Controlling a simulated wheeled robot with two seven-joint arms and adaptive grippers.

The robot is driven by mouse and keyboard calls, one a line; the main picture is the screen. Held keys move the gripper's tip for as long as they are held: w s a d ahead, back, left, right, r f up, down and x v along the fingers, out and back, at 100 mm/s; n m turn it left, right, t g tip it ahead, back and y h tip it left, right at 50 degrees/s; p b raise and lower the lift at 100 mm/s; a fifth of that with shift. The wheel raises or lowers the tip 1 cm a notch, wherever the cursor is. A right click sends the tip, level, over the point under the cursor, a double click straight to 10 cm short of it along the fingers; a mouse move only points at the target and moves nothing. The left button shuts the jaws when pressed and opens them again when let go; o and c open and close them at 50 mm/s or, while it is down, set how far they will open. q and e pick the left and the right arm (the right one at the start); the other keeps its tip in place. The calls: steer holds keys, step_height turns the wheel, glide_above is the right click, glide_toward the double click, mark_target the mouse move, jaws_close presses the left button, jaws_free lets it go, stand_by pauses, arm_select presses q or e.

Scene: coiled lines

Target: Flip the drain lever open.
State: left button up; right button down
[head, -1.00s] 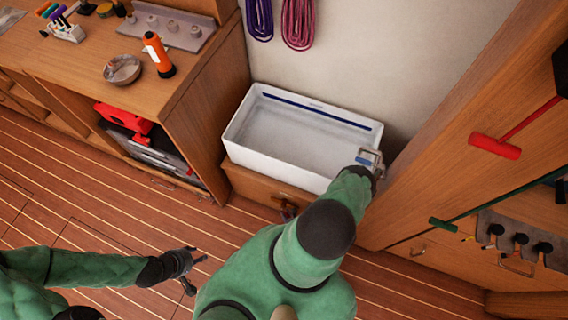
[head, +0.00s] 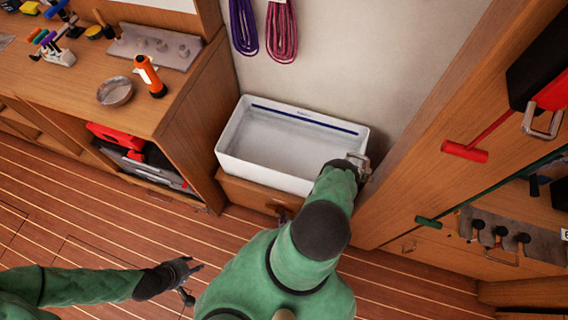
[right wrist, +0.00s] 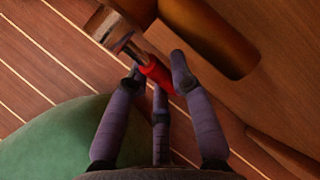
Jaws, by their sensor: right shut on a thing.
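The drain lever (right wrist: 157,74) has a red grip and a metal end and shows in the right wrist view, at a brown-gold cylindrical fitting (right wrist: 215,45). My right gripper (right wrist: 158,78) has its purple-grey fingers around the red grip and is shut on it. In the head view my right forearm and wrist hide that gripper. A small brass-coloured fitting (head: 283,211) shows below the white tub (head: 235,165), partly behind my arm. My left gripper (head: 193,282) is open and empty above the floor, away from the tub.
A wooden workbench (head: 185,95) with a flashlight (head: 149,76) and a metal bowl (head: 115,91) stands at left. A wooden cabinet with a red-handled tool (head: 465,151) is at right. Coiled lines (head: 281,32) hang on the wall.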

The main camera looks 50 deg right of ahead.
steer(key=c, duration=1.1)
jaws_free()
steer(key=shift+o, duration=0.2)
steer(key=v, duration=1.2)
